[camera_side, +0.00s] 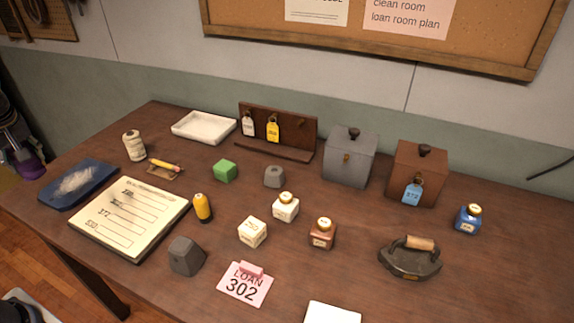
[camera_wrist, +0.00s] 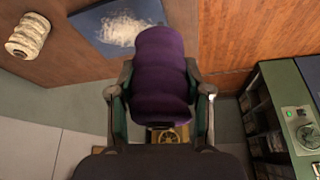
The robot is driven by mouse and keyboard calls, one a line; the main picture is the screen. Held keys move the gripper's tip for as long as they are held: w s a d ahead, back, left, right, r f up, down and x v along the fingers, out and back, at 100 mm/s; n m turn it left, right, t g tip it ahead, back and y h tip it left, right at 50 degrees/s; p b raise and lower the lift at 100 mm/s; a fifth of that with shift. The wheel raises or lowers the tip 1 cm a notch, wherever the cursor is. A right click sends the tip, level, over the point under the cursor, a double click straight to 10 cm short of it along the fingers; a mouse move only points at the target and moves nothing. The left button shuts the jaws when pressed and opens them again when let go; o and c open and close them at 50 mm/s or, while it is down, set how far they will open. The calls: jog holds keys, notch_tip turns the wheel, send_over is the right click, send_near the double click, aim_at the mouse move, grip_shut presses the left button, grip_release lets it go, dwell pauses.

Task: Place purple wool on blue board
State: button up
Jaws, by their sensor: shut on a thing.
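The purple wool (camera_wrist: 160,75) is a thick wound roll held between the two fingers of my gripper (camera_wrist: 160,88). My gripper is shut on its sides. In the side view the purple wool (camera_side: 31,166) shows at the far left, beyond the table's left edge and close to the blue board. The blue board (camera_side: 52,196) lies flat at the table's left end with a white fluffy tuft (camera_side: 77,182) on it. In the wrist view the blue board (camera_wrist: 88,22) is partly hidden behind the wool.
A form pad (camera_side: 130,238) lies close to the board's right. A yellow bottle (camera_side: 202,208) and several other items fill the rest of the table.

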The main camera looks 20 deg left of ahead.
jog(key=w+a+f, duration=0.4)
jog(key=w, duration=0.1)
jog(key=w+a+f, duration=0.4)
jog(key=w+f, duration=0.1)
jog(key=shift+a+f, duration=0.15)
jog(key=shift+a, duration=0.25)
jog(key=shift+a+f, duration=0.1)
jog(key=shift+f, duration=0.1)
jog(key=shift+w+f, duration=0.2)
jog(key=shift+f, duration=1.4)
jog(key=shift+f, duration=0.15)
jog(key=o, duration=0.9)
jog(key=shift+o, duration=0.2)
